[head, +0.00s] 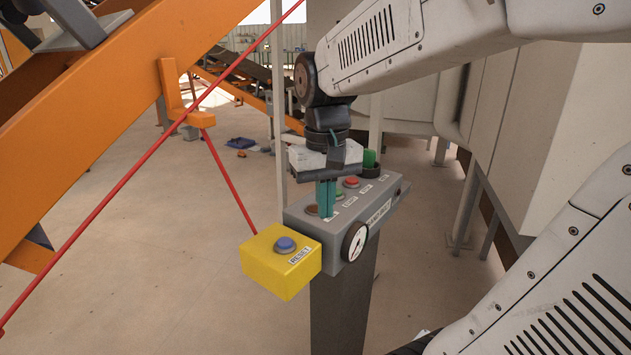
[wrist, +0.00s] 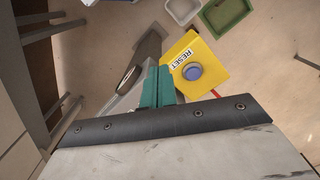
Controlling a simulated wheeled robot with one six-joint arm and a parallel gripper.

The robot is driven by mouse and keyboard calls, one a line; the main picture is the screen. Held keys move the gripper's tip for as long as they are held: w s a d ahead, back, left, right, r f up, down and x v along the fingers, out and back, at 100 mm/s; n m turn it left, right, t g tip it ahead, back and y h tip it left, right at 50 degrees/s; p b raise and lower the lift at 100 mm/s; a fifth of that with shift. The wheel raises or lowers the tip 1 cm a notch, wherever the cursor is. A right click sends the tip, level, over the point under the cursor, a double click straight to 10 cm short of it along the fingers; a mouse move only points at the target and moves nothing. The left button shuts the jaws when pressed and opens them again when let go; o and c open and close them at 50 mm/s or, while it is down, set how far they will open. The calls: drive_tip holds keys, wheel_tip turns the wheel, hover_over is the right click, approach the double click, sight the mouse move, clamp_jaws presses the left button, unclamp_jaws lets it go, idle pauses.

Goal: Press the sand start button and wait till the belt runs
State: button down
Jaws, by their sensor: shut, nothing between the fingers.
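A grey control box (head: 300,225) stands on a dark post, with a row of buttons and small labels on top. A green button (head: 340,195) and a red button (head: 351,182) sit right of my fingers; a brownish button (head: 311,210) shows just left of them. The small labels are hard to read, so I cannot tell which is sand start. My gripper (head: 326,214) is shut and empty, teal fingers pointing down at the box's left part. Whether the tips touch is unclear. In the wrist view the fingers (wrist: 157,88) hide most of the box.
A yellow box (head: 272,270) with a blue RESET button (head: 285,245) adjoins the box's left end. A round gauge (head: 355,242) is on its front, a green cylinder (head: 369,159) at its far end. A red cord (head: 230,180) and orange beam (head: 100,110) are left.

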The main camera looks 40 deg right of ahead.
drive_tip(key=w+d+r+m, duration=0.3)
drive_tip(key=w+d, duration=0.4)
drive_tip(key=d, duration=0.2)
drive_tip(key=w+d+r+m, duration=0.3)
drive_tip(key=w+d+m, duration=0.1)
drive_tip(key=w+d, duration=0.3)
drive_tip(key=shift+w+d+r+t, duration=0.3)
drive_tip(key=shift+d, duration=0.55)
drive_tip(key=shift+f, duration=0.15)
drive_tip(key=f, duration=1.3)
drive_tip(key=shift+w+f, duration=0.2)
drive_tip(key=shift+f, duration=0.2)
